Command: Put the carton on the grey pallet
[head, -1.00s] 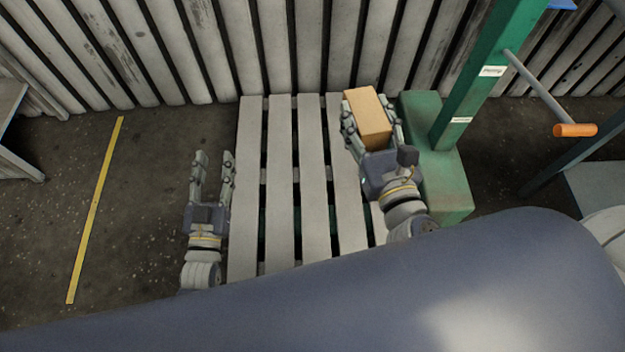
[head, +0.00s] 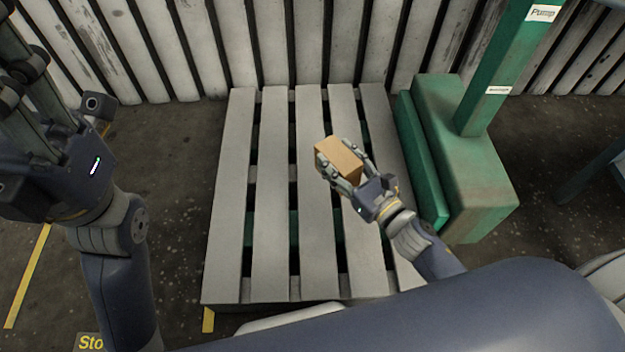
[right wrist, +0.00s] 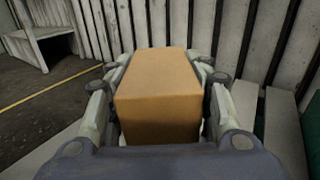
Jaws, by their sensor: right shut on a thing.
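The carton (head: 341,158) is a small plain brown box. My right gripper (head: 343,165) is shut on it, with a finger on either side. In the head view the carton shows over the middle-right slats of the grey pallet (head: 233,200); I cannot tell how high it is above them. In the right wrist view the carton (right wrist: 158,95) fills the middle between the fingers and hides what lies behind it. My left gripper (head: 40,75) is large and close to the camera at the upper left, with its fingers spread and nothing seen between them. Its fingertips are partly cut off.
A green post on a green base block (head: 465,150) stands directly right of the pallet. A pale slatted wall (head: 300,50) runs behind. Most pallet slats are bare. Yellow floor tape (head: 28,275) lies at the left. A grey bench (right wrist: 40,45) shows in the right wrist view.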

